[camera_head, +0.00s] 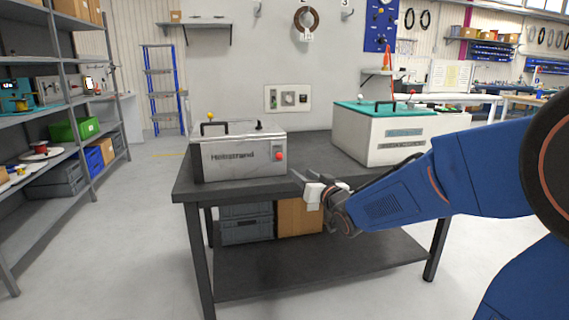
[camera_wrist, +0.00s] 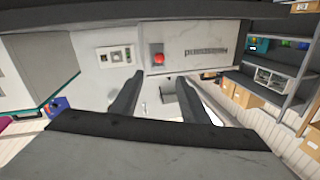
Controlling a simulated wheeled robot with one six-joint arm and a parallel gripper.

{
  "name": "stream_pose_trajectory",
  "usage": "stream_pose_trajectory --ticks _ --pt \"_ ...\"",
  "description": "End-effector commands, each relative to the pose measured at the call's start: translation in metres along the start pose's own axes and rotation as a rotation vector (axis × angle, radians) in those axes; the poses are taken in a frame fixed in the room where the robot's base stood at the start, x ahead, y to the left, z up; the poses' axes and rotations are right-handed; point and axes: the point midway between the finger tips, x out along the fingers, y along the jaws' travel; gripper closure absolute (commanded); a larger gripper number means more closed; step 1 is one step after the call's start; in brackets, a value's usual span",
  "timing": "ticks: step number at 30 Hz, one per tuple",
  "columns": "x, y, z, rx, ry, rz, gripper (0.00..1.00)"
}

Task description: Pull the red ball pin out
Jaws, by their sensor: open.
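The red ball pin (camera_head: 279,156) is on the front face of the grey metal box labelled Hellestrand (camera_head: 237,152), near its right end. The box stands on the dark table. In the wrist view, which shows the scene upside down, the red ball (camera_wrist: 158,59) appears just beyond the space between my fingertips. My gripper (camera_head: 313,180) is open and empty, in front of the table edge, to the right of and lower than the pin. Its two dark fingers (camera_wrist: 160,80) stand apart in the wrist view. The pin's shaft is hidden.
The dark table (camera_head: 310,151) has a shelf below with grey crates (camera_head: 247,230) and a cardboard box (camera_head: 299,217). A white case with a teal top (camera_head: 385,137) stands to the right. The tabletop between box and case is clear. Shelving (camera_head: 65,107) stands left.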

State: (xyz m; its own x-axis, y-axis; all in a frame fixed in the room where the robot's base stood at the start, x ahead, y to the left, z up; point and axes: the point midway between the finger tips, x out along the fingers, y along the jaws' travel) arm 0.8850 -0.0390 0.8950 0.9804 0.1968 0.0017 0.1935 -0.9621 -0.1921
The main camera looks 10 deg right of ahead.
Motion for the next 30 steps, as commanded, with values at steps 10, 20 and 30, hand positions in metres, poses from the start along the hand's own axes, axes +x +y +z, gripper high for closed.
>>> stream_pose_trajectory --ticks 10,20,30 --pt "0.044 0.0 0.001 0.0 -0.002 0.0 0.59" --pt "0.099 0.001 0.001 0.0 -0.002 0.002 0.59" --pt "0.152 0.001 0.0 -0.001 -0.001 0.002 0.59"
